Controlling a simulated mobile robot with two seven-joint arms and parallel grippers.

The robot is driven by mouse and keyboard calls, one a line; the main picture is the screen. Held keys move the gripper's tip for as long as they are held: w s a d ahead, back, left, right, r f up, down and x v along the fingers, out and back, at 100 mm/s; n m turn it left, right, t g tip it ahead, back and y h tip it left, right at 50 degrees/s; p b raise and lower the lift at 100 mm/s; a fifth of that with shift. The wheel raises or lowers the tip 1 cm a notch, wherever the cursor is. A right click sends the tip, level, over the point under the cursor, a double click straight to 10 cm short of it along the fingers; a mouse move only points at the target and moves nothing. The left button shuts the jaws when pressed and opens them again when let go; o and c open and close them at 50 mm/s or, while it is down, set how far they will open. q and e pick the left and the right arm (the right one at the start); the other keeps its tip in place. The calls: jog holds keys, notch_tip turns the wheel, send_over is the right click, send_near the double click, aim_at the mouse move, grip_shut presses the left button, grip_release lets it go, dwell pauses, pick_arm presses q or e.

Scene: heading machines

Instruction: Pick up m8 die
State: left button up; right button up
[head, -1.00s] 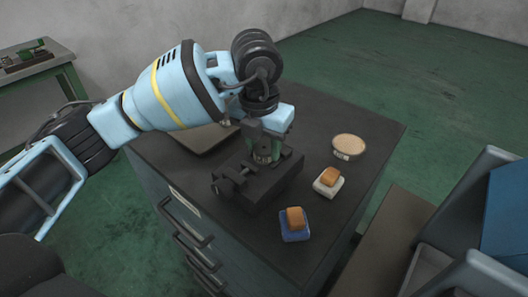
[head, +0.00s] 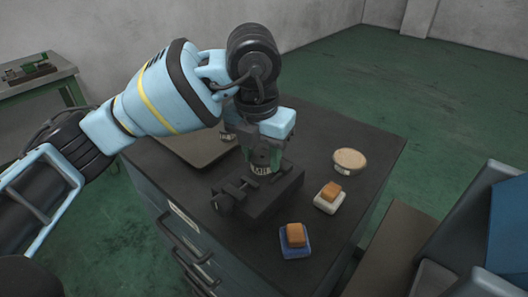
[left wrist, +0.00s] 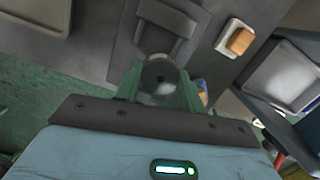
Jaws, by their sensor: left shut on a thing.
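The m8 die is a grey round piece with a dark central hole, seen in the left wrist view (left wrist: 160,77) between the two green fingers. In the head view the die (head: 261,169) shows a pale marked side below the fingers. My left gripper (head: 265,156) points down and is shut on it, over the black vise (head: 250,203) on the cabinet. I cannot tell whether the die still touches the vise. My right gripper is not in view.
On the dark cabinet top (head: 318,132) lie a round pale-topped piece (head: 350,159), a white block with an orange top (head: 328,200) and a blue one with an orange top (head: 296,244). Grey bins (head: 445,265) stand at right.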

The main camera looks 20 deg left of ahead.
pick_arm(q)
jog(key=s+d+r, duration=0.1)
jog(key=s+d, duration=0.1)
jog(key=s, duration=1.1)
jog(key=shift+d+r, duration=0.2)
jog(key=shift+d, duration=0.05)
jog(key=shift+s+f, duration=0.1)
